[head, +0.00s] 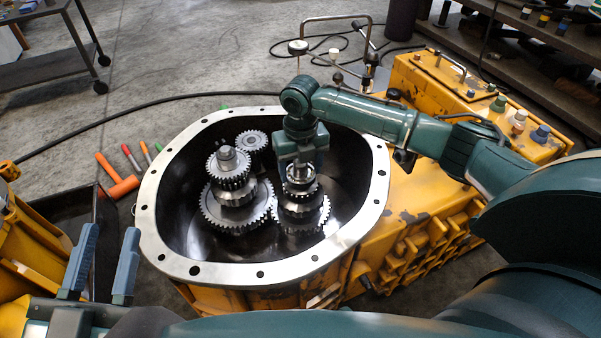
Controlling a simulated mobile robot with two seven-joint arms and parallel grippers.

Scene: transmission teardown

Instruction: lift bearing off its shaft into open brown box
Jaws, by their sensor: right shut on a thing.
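The open transmission housing (155,215) has a pale oval rim and a dark inside with two main gear stacks. My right gripper (300,164) points down over the right stack and is shut on the bearing (300,176), a small silver ring at the top of that shaft. I cannot tell whether the bearing is still seated on the shaft. The right gear stack (302,212) stands upright below it. My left gripper (104,262) is at the lower left, outside the rim, with two blue fingers apart and nothing between them. I see no open brown box.
The left gear stack (234,195) and a small gear (252,141) stand close beside the right stack. A yellow casing (440,95) with knobs stands behind my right arm. A cart (55,60) is at the far left.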

